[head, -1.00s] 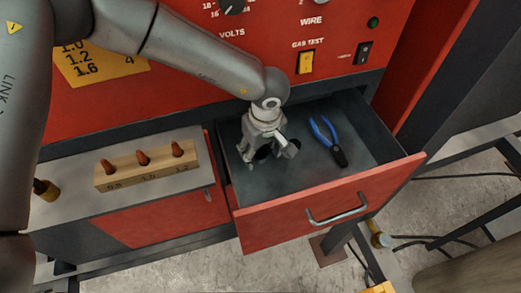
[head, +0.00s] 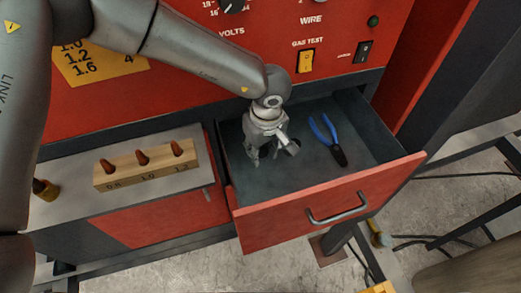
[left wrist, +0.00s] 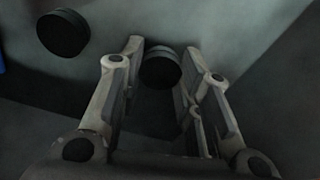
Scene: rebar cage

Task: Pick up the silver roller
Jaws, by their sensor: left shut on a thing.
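My left gripper (head: 262,157) reaches down into the open drawer, near its left side. In the left wrist view, the two fingers of my left gripper (left wrist: 163,60) are shut on a short round roller (left wrist: 161,69). The roller looks dark in the shade, and I cannot tell a silver colour. A second dark round roller (left wrist: 63,33) lies apart from the fingers at the upper left of the wrist view. My right gripper is not in view.
Blue-handled pliers (head: 327,139) lie in the drawer (head: 335,201), right of my gripper. A wooden block (head: 146,166) with several copper tips stands on the ledge to the left. The red machine panel (head: 180,100) rises behind.

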